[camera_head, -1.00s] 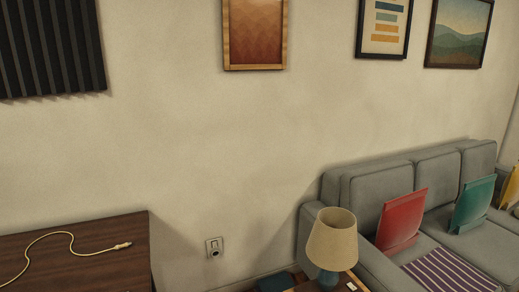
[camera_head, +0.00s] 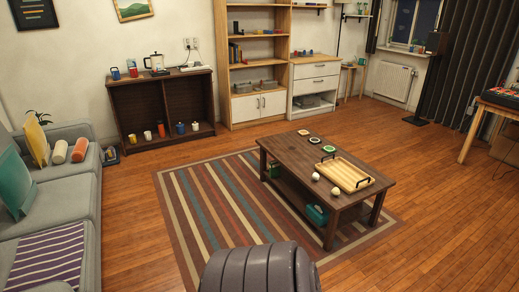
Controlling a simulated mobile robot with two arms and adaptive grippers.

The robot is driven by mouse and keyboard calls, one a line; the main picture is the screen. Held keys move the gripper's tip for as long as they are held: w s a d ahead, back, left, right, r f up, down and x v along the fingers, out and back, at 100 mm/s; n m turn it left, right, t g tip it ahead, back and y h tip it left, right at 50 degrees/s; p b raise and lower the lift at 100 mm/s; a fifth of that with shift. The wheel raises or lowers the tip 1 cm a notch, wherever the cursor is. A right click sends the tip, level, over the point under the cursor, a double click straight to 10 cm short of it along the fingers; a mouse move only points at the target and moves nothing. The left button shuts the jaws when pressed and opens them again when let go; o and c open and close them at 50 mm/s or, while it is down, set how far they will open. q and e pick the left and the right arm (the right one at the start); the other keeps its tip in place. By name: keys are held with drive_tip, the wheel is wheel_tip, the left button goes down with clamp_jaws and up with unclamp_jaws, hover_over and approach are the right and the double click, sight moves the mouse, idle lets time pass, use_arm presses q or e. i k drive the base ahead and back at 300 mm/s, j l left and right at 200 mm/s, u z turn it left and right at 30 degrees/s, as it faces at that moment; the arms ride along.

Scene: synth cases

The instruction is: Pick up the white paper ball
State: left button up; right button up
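Two small whitish balls lie on the dark wooden coffee table (camera_head: 288,151). One ball (camera_head: 315,176) is beside the left corner of a yellow tray, and the other ball (camera_head: 335,191) is a little nearer to me. They are too small to tell which one is paper. Neither of my grippers is in view.
The yellow tray (camera_head: 344,173) with dark handles and several coasters are on the table. A striped rug (camera_head: 205,205) lies under it. A grey ribbed rounded thing (camera_head: 262,270) blocks the near middle. A grey sofa (camera_head: 75,190) is left. Wooden floor is open at right.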

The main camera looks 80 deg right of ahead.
sight(316, 176)
drive_tip(key=z, duration=3.25)
drive_tip(key=i+j+z, duration=0.15)
drive_tip(key=i+j, duration=0.2)
drive_tip(key=i, duration=0.15)
